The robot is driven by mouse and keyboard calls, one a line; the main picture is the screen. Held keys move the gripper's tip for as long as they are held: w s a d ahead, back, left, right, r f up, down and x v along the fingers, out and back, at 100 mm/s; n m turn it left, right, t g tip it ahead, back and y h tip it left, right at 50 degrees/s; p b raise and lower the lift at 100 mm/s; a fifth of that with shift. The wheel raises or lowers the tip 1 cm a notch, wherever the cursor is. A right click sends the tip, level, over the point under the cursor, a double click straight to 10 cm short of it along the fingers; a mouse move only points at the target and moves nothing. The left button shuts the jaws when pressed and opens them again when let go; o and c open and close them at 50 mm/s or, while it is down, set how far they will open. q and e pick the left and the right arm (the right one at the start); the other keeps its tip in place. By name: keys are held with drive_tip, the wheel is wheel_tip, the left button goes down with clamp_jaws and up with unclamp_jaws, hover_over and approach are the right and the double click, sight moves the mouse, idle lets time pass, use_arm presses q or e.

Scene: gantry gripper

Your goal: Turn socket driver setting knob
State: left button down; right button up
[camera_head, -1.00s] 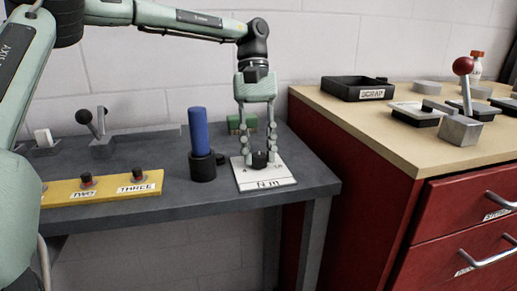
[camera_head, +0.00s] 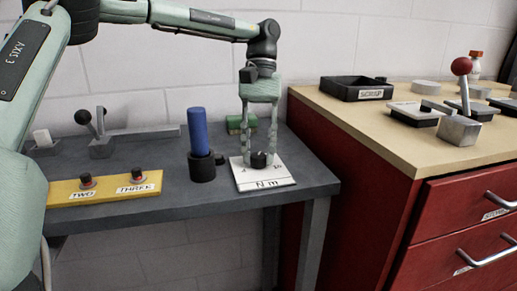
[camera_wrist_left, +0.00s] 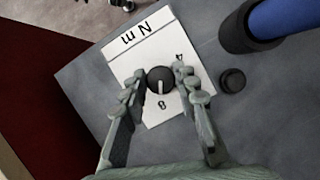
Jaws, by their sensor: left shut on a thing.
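The black setting knob (camera_head: 259,160) sits on a white plate (camera_head: 265,183) marked "N m", near the right end of the grey table. My left gripper (camera_head: 259,153) points down over the plate with a finger on each side of the knob, shut on it. In the left wrist view the knob (camera_wrist_left: 160,80) shows a pale pointer line, and the plate (camera_wrist_left: 125,66) shows the numbers 4 and 8. The fingertips (camera_wrist_left: 158,78) flank the knob there. My right gripper is in neither view.
A blue cylinder in a black holder (camera_head: 202,168) stands just left of the plate, with a small black round piece beside it. A yellow strip with buttons (camera_head: 110,189) lies farther left. A green block (camera_head: 238,124) is behind. The red cabinet (camera_head: 350,190) rises at the right.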

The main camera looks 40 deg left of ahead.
use_arm(q)
drive_tip(key=c, duration=1.2)
unclamp_jaws()
drive_tip(key=v, duration=1.2)
